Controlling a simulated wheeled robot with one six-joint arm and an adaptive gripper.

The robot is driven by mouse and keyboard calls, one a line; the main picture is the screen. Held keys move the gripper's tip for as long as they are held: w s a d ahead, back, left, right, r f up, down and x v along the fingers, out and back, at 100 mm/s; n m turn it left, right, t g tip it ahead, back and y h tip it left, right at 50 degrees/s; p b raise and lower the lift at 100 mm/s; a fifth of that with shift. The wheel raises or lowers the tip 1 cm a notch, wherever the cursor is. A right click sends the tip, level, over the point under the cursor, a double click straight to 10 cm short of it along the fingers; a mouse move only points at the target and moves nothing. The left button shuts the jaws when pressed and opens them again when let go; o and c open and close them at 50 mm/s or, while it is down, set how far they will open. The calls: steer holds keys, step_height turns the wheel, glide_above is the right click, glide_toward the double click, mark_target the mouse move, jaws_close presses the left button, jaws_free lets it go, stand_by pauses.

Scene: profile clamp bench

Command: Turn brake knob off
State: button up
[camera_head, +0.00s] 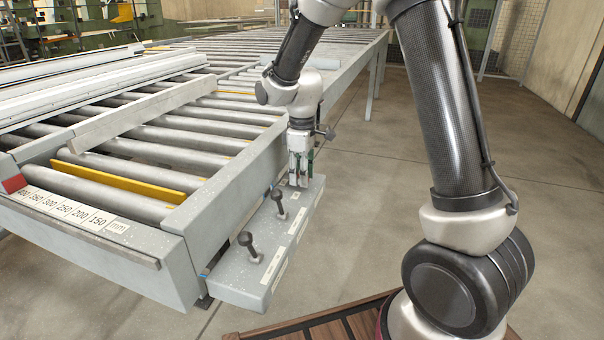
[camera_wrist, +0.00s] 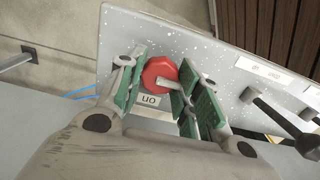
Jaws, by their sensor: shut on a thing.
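The brake knob (camera_wrist: 158,72) is a red round-edged knob on the grey control panel (camera_wrist: 205,58), with a light grey bar reaching from it toward the right finger. A small white label (camera_wrist: 150,100) beside it looks like "on" seen upside down. My gripper (camera_wrist: 163,84) has its green-padded fingers on either side of the knob, shut on it. In the head view my gripper (camera_head: 298,172) points down at the far end of the panel (camera_head: 232,283); the knob is hidden there by the fingers.
Two black ball-ended levers, the near one (camera_head: 247,243) and the far one (camera_head: 277,200), stand up from the panel close to my gripper. The roller conveyor (camera_head: 165,150) fills the left side. Open concrete floor (camera_head: 370,200) lies to the right.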

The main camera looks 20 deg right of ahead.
steer(key=shift+s+a, duration=0.1)
steer(key=o, duration=1.1)
steer(key=shift+o, duration=0.2)
steer(key=shift+r, duration=0.3)
step_height(320, 180, up, 12)
steer(key=shift+f, duration=0.25)
